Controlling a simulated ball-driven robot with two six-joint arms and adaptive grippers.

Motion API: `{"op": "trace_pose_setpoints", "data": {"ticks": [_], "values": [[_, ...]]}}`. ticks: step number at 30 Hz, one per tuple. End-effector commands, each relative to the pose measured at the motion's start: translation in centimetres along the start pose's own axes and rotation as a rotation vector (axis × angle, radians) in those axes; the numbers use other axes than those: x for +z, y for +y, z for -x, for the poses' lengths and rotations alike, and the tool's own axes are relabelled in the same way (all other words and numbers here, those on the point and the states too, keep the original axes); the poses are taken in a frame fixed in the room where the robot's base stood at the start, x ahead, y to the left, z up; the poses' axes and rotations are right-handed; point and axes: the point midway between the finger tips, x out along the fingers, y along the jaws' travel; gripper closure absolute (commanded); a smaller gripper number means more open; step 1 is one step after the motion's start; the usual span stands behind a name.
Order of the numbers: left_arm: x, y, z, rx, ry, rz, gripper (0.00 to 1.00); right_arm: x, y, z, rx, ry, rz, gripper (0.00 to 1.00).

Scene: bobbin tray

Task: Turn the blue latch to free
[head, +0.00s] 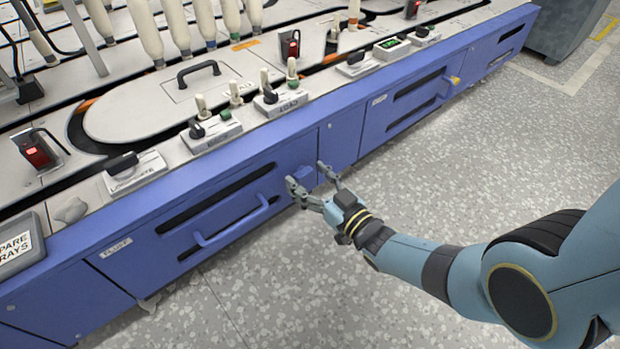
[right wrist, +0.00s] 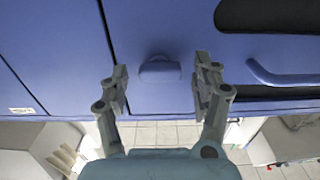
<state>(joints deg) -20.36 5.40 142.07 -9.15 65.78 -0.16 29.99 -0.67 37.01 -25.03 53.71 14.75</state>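The blue latch (right wrist: 160,70) is a small rounded knob on the blue front panel of the machine. In the right wrist view it sits between my two fingertips, with a gap on each side. In the head view the latch (head: 302,172) shows just beyond the fingertips, near the right end of the drawer marked FLUFF. My right gripper (head: 307,176) is open and empty in front of the panel, its fingers on either side of the latch; I cannot tell how far apart they are in depth. My left gripper is out of view.
A blue bar handle (head: 236,222) sticks out from the drawer left of the latch. Another drawer with a dark slot and a yellow tab (head: 453,80) lies to the right. Controls and bobbins crowd the worktop above. The speckled floor (head: 470,165) is clear.

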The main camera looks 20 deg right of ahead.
Motion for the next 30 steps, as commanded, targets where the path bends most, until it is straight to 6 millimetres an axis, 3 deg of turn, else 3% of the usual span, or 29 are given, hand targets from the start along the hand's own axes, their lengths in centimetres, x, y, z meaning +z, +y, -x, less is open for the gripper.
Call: {"op": "trace_pose_setpoints", "data": {"ticks": [1,12,23,30], "values": [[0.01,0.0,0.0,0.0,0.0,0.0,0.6,0.0,0.0,0.01,0.0,0.0,0.0,0.43],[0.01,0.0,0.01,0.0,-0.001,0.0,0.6,0.02,0.01,0.05,0.0,0.0,0.0,0.89],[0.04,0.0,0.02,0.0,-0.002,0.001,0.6,0.04,0.01,0.07,0.0,-0.001,0.072,0.89],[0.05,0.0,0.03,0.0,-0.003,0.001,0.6,0.05,0.01,0.07,0.0,-0.001,0.243,0.89]]}}
